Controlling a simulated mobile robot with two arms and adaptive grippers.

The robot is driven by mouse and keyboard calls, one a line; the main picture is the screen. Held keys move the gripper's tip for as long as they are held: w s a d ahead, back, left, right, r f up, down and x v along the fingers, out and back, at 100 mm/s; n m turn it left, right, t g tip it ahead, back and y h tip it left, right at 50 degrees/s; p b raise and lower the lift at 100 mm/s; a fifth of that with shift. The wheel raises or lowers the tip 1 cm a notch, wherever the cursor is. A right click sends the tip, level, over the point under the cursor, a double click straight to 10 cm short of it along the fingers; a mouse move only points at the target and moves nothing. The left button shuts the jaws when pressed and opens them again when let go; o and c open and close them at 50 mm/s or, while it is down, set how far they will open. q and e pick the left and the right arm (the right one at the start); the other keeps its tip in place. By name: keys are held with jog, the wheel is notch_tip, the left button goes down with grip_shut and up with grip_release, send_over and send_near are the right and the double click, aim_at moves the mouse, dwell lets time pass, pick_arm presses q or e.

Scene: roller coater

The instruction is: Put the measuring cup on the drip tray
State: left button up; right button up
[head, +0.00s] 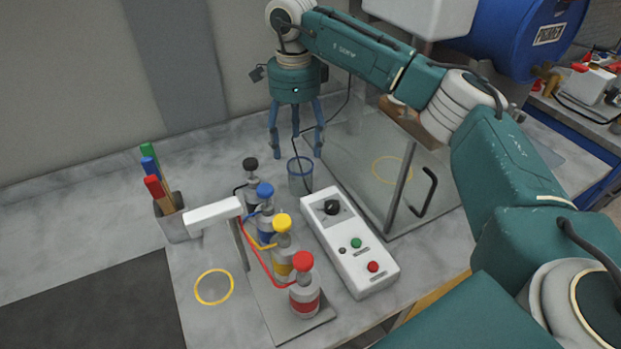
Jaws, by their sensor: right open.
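A small clear cup with a blue rim (300,181), which looks like the measuring cup, stands upright on the grey bench behind the white control box. My right gripper (298,152) is open and points down, its blue fingers spread just above or behind the cup's rim. The exact depth between them is hard to tell, and no grip on the cup shows. My left gripper is not in view.
Several capped bottles (281,254) with tubes stand on a plate beside the white control box (349,243). A pen holder (175,219) is at left. A clear-walled cabinet (425,192) with a black handle is close to the right of the cup. My right arm passes above it.

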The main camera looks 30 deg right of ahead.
aim_at(300, 171)
jog(key=f+p, duration=0.1)
jog(key=f, duration=0.2)
jog(key=f+p, duration=0.1)
jog(key=f, duration=0.2)
jog(key=f+p, duration=0.1)
jog(key=f, duration=0.2)
jog(key=shift+d+f+p, duration=0.3)
jog(key=shift+p, duration=0.05)
jog(key=shift+f, duration=0.35)
jog(key=shift+c, duration=0.5)
jog(key=c, duration=1.1)
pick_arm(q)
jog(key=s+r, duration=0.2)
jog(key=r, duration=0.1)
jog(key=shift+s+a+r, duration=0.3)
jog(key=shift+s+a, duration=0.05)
pick_arm(e)
jog(key=shift+c, duration=0.2)
jog(key=shift+r, duration=0.15)
